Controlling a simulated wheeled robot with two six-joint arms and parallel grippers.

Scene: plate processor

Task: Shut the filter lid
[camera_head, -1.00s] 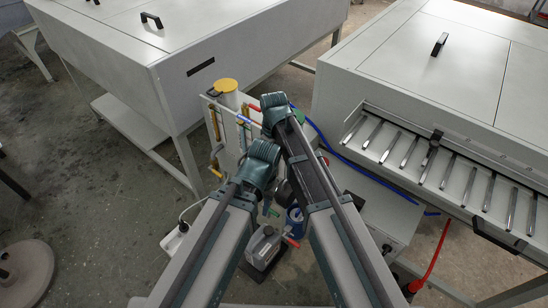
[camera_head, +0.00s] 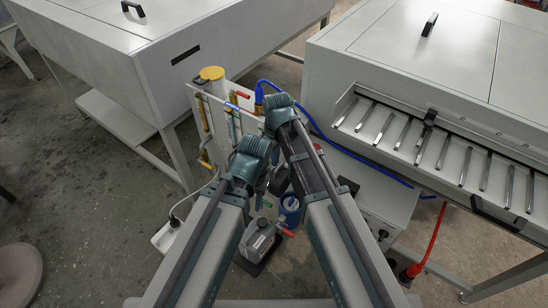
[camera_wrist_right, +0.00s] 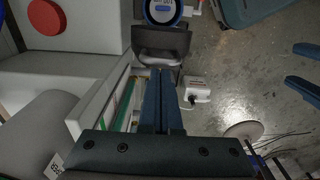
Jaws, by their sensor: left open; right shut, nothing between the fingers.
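A blue canister with a round top (camera_head: 290,208) stands low behind my right arm in the head view. In the right wrist view a blue-ringed round face with lettering (camera_wrist_right: 163,9) is cut off at the top edge. A dark grey curved flap (camera_wrist_right: 161,42) sits just below it; I cannot tell for sure that it is the filter lid. My right gripper (camera_wrist_right: 163,72) is shut and empty, its tips close to the flap; contact is unclear. My left gripper (camera_head: 251,160) is below the right one in the head view; its open, empty fingers show at the right wrist view's edge (camera_wrist_right: 291,65).
A grey pump-like box (camera_head: 259,240) and a white socket strip (camera_head: 167,236) are low down. Large machines (camera_head: 430,60) flank both sides. A blue hose crosses the right.

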